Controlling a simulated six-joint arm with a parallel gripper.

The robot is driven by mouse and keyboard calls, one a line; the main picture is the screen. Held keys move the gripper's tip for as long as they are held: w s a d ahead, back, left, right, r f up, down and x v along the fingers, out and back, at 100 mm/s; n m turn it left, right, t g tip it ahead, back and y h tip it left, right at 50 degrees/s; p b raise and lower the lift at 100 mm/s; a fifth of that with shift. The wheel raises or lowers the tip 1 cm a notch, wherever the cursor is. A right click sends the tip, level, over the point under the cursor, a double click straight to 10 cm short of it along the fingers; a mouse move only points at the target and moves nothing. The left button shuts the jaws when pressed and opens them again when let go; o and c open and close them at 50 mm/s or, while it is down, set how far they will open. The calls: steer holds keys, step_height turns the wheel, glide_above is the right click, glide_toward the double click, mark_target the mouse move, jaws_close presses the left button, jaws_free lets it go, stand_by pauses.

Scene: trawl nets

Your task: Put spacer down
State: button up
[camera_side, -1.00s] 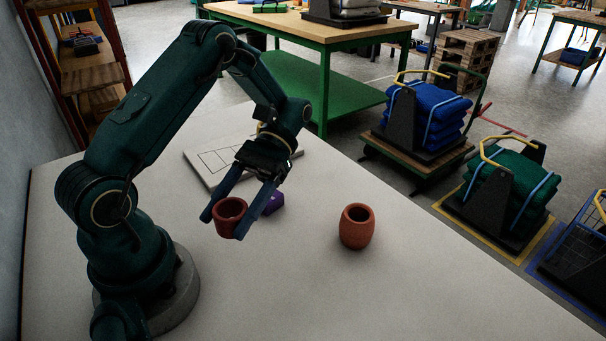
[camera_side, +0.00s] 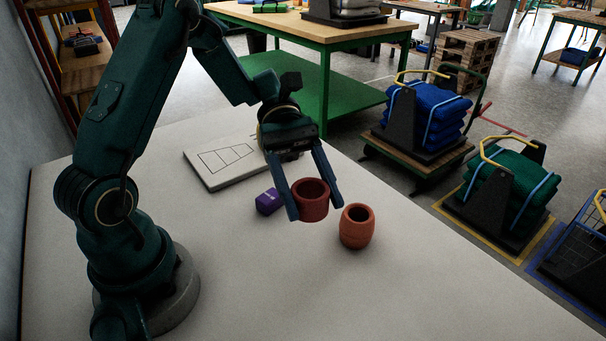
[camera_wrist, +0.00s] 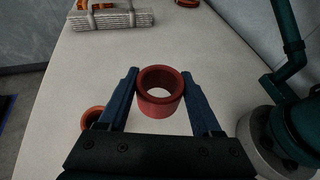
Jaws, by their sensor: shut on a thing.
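My gripper (camera_side: 316,205) is shut on a dark red, ring-like spacer (camera_side: 311,207), with one blue finger on each side of it. In the wrist view the spacer (camera_wrist: 161,97) sits upright between the fingertips, and light shows through its open middle. It appears held above the white table (camera_side: 225,265); the exact height is hard to tell. An orange-red, barrel-shaped hollow piece (camera_side: 357,232) stands upright on the table just right of the gripper. In the wrist view that piece (camera_wrist: 91,115) is partly hidden behind the left finger.
A purple block (camera_side: 268,201) lies left of the gripper. A white board with a drawn outline (camera_side: 205,178) lies behind it. A grey bundle with orange handles (camera_wrist: 110,18) shows at the far end in the wrist view. The front of the table is clear.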

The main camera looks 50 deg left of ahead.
steer(key=shift+d+f, duration=0.15)
steer(key=shift+f, duration=0.2)
glide_above(342, 323)
step_height(342, 323, down, 7)
steer(key=shift+f, duration=2)
steer(key=shift+f, duration=0.1)
steer(key=o, duration=1.4)
steer(key=shift+c, duration=0.2)
